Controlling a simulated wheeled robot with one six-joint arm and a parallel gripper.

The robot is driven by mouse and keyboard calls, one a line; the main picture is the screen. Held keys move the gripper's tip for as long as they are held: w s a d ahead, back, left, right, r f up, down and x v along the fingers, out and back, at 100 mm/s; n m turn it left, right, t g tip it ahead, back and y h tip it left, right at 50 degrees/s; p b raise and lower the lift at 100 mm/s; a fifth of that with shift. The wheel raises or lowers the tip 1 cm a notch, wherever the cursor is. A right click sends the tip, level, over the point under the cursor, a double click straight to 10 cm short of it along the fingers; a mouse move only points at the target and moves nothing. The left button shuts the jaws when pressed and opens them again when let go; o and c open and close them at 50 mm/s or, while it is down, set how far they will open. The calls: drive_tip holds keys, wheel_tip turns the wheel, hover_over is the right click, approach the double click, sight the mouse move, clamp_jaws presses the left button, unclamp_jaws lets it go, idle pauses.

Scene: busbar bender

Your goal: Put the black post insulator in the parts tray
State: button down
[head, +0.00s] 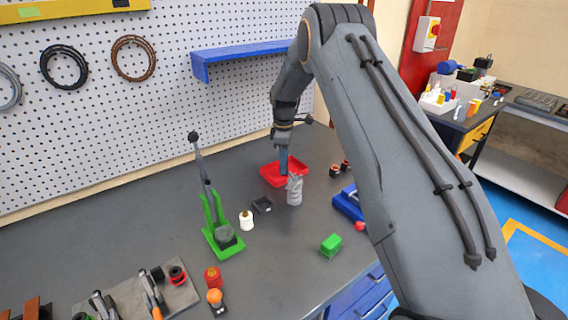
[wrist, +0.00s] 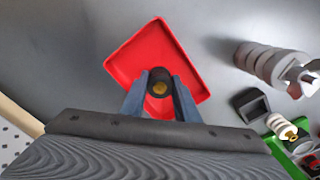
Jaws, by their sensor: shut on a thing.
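My gripper (wrist: 160,100) is shut on the black post insulator (wrist: 160,78), whose end with a brass centre faces the camera in the wrist view. In that view the insulator lies over the red parts tray (wrist: 135,52). I cannot tell how high it is above the tray floor. In the head view my gripper (head: 284,166) is at the red tray (head: 270,173), which sits on the grey bench. The insulator is hard to make out there.
A grey ribbed insulator (head: 294,190) stands close to the tray's front right. A small black box (head: 262,205), a white insulator (head: 246,220) and a green bender (head: 222,240) stand nearby. A green block (head: 331,245) lies to the right. The blue wall shelf (head: 245,55) hangs behind.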

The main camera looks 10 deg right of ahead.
drive_tip(key=shift+f, duration=0.2)
drive_tip(key=c, duration=1.4)
unclamp_jaws()
drive_tip(key=shift+o, duration=0.2)
drive_tip(key=shift+r, duration=0.1)
wheel_tip(320, 180, up, 12)
drive_tip(key=b, duration=0.4)
drive_tip(key=s+m, duration=0.2)
drive_tip(key=s, duration=0.3)
drive_tip(key=s+m, duration=0.2)
drive_tip(key=s, duration=0.4)
drive_tip(key=s+m, duration=0.2)
drive_tip(key=s, duration=0.3)
drive_tip(key=shift+s+a+f+m+t, duration=0.3)
drive_tip(key=s+f+m, duration=0.2)
drive_tip(key=s+m, duration=0.1)
drive_tip(key=s, duration=0.8)
drive_tip(key=s+f+m, duration=0.2)
drive_tip(key=s+m, duration=0.2)
drive_tip(key=s, duration=0.8)
drive_tip(key=shift+a+f+t, duration=0.2)
drive_tip(key=shift+t, duration=0.1)
